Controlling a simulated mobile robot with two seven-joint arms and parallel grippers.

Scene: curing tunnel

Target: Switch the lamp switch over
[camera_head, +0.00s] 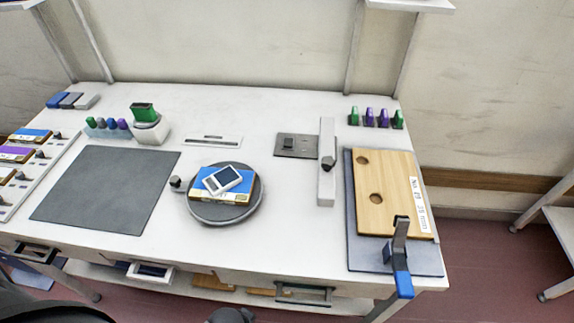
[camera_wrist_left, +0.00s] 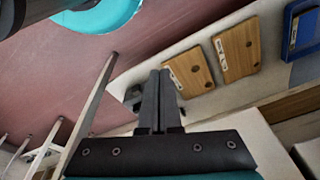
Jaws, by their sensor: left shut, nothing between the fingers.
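A dark grey plate (camera_head: 310,147) lies on the white table, right of the turntable, with a small black rocker-like block (camera_head: 288,142) at its left. It looks like the lamp switch, but the picture is too small to tell which way it is set. My left gripper (camera_wrist_left: 157,75) shows in the left wrist view with its two dark fingers together and nothing between them. It is away from the switch plate, which does not show in that view. My right gripper is not in view.
A turntable (camera_head: 188,208) carries a blue-topped box and a white device. A white rail with a black knob (camera_head: 327,175) stands right of the plate. A wooden board (camera_head: 390,205) lies at the right under a blue-handled clamp (camera_head: 403,284). The table's front middle is clear.

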